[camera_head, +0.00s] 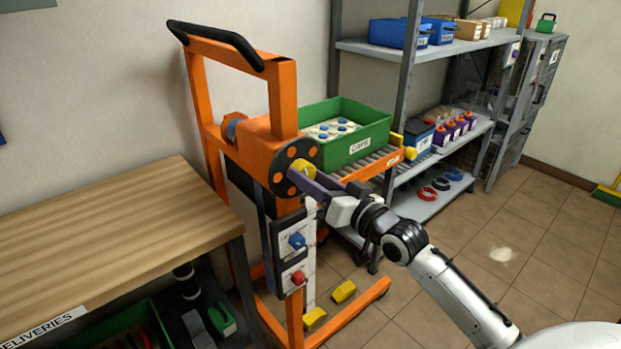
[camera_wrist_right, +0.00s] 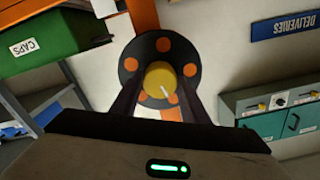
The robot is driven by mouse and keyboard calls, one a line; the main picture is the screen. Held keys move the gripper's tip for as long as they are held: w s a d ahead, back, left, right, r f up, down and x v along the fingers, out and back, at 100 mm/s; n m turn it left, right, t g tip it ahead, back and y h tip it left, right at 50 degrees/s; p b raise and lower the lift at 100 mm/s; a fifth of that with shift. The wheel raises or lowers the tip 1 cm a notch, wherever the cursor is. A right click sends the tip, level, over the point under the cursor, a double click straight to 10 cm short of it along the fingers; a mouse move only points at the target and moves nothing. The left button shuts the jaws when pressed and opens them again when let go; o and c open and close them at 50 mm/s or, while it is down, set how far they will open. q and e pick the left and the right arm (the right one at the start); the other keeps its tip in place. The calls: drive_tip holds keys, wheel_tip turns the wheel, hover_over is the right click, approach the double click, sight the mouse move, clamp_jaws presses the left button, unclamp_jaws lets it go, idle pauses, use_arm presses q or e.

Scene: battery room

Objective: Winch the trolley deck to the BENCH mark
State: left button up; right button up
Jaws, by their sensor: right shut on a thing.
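The orange trolley (camera_head: 285,100) stands beside the wooden bench, with a black push handle on top. Its winch is a dark disc with orange spots (camera_head: 287,152) and a yellow knob (camera_head: 302,170) at the centre. The knob (camera_wrist_right: 158,80) also shows in the right wrist view, with a white pointer line. My right gripper (camera_head: 310,181) is shut on this knob, one dark finger on each side. The roller deck (camera_head: 378,163) carries a green crate (camera_head: 360,143) of blue- and white-topped items. A white strip (camera_head: 310,250) runs down the mast; I cannot read a BENCH mark. My left gripper is out of view.
The wooden bench (camera_head: 100,225) is at left, with a DELIVERIES label. Grey shelving (camera_head: 430,206) with bins stands behind the deck. A panel with a blue knob (camera_head: 297,240) and red knob (camera_head: 299,277) sits below the winch. Yellow blocks (camera_head: 344,292) lie near the trolley's foot.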

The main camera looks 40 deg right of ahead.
drive_tip(key=o, duration=1.1)
drive_tip(key=shift+c, duration=0.2)
drive_tip(key=s+b, duration=0.1)
drive_tip(key=s, duration=0.9)
drive_tip(key=shift+s+d, duration=0.15)
drive_tip(key=shift+d, duration=0.25)
